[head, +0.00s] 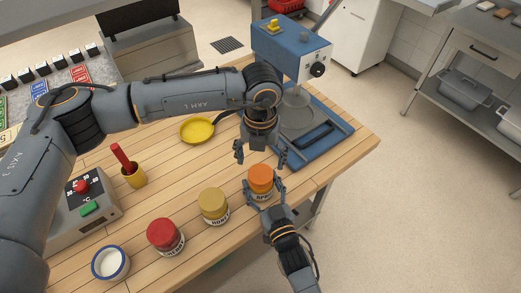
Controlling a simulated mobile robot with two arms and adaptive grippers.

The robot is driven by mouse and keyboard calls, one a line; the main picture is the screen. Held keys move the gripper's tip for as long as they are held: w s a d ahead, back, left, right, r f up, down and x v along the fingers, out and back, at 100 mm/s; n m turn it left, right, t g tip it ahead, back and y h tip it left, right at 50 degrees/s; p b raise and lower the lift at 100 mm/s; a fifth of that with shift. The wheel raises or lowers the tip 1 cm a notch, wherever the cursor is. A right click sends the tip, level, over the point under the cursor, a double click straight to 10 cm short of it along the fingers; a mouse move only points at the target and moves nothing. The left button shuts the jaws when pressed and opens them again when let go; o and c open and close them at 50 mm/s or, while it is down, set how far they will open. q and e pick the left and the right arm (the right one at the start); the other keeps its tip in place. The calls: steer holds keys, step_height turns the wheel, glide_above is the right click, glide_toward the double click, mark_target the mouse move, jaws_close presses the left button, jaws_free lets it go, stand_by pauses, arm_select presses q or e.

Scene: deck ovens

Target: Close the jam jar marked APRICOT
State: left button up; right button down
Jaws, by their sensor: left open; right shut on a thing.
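The apricot jar (261,191) stands upright near the table's front edge, with part of its dark label lettering showing. An orange lid (261,173) is on top of it; I cannot tell how tightly it sits. My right gripper (265,197) comes from the front and is shut on the jar's lower body, hiding part of the label. My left gripper (261,159) points down just above and behind the orange lid. Its fingers are spread and empty, apart from the lid.
A honey jar (213,205) and a red-lidded jar (164,236) stand to the left, with a white bowl (110,263) beyond.

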mark_target(260, 173)
arm_select(q)
step_height(260, 173, down, 5)
steer(key=shift+r, duration=0.1)
stand_by(0.3)
